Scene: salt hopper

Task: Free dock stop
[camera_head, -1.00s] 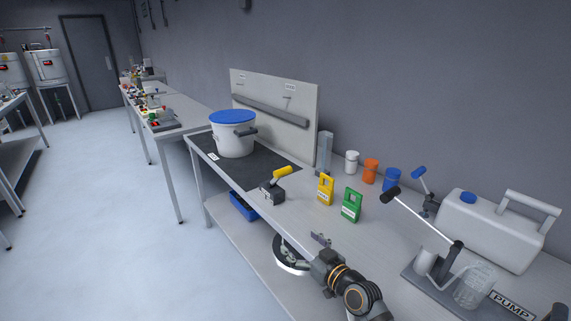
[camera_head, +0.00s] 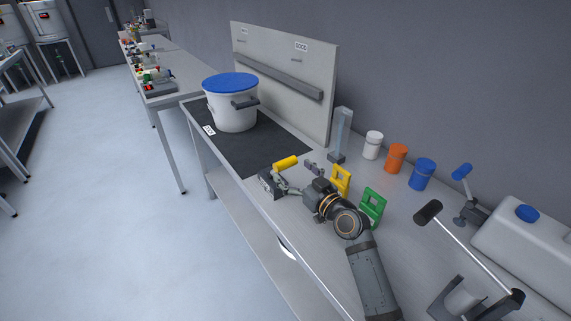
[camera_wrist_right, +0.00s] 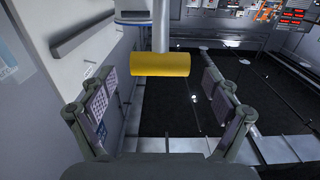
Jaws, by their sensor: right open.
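My right gripper (camera_head: 295,178) is open and empty, just right of the handle. In the right wrist view, the yellow handle (camera_wrist_right: 160,64) lies crosswise on a pale stem, ahead of and between the spread fingers (camera_wrist_right: 158,88). No finger is seen touching it. A white tub (camera_head: 234,107) with a blue lid stands on the mat behind the block. My left gripper is not in view.
A yellow tag (camera_head: 341,178) and a green tag (camera_head: 373,205) stand close beside my right wrist. White (camera_head: 373,146), orange (camera_head: 396,158) and blue (camera_head: 422,174) jars line the wall. An upright panel (camera_head: 280,65) backs the mat.

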